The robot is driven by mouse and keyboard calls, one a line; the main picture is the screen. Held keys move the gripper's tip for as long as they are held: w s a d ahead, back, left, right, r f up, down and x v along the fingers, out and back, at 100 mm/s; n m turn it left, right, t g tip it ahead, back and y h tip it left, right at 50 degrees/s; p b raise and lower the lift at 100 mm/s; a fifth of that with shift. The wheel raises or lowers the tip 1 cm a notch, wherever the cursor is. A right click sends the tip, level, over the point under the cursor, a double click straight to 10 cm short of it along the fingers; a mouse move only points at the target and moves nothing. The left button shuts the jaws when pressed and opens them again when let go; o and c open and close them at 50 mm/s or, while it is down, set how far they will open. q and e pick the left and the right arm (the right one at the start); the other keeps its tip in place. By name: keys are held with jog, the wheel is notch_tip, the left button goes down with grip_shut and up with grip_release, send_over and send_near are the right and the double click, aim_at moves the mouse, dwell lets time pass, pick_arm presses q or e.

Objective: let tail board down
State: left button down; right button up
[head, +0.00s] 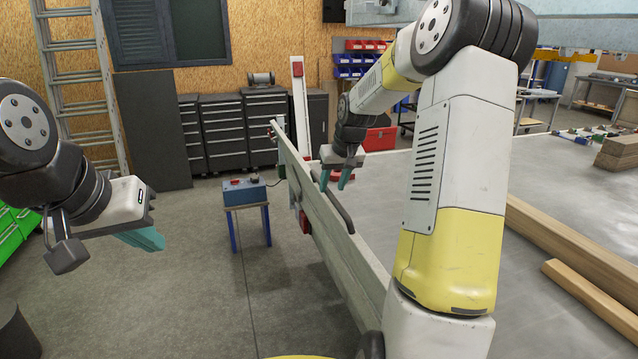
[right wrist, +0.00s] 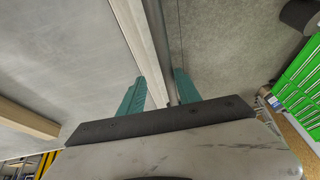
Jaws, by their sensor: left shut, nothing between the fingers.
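The tail board (head: 345,243) is a long pale panel standing upright along the edge of the grey trailer bed (head: 385,190). A dark bent bar (head: 340,208) shows along its upper side. My right gripper (head: 338,181) is over the board's top edge, its teal fingers apart. In the right wrist view the fingers of my right gripper (right wrist: 159,90) lie to either side of the board's edge (right wrist: 135,35); I cannot tell whether they touch it. My left gripper (head: 147,238) is shut and empty, in the air left of the board, well apart from it.
A small table with a blue box (head: 243,188) stands left of the board. A white post (head: 298,105) with a red top rises at the board's far end. Timber beams (head: 565,240) lie on the bed at the right. The floor (head: 190,290) left of the board is clear.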

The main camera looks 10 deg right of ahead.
jog(key=shift+d+r, duration=0.1)
jog(key=v, duration=0.7)
jog(key=shift+r, duration=0.25)
jog(key=shift+s, duration=0.15)
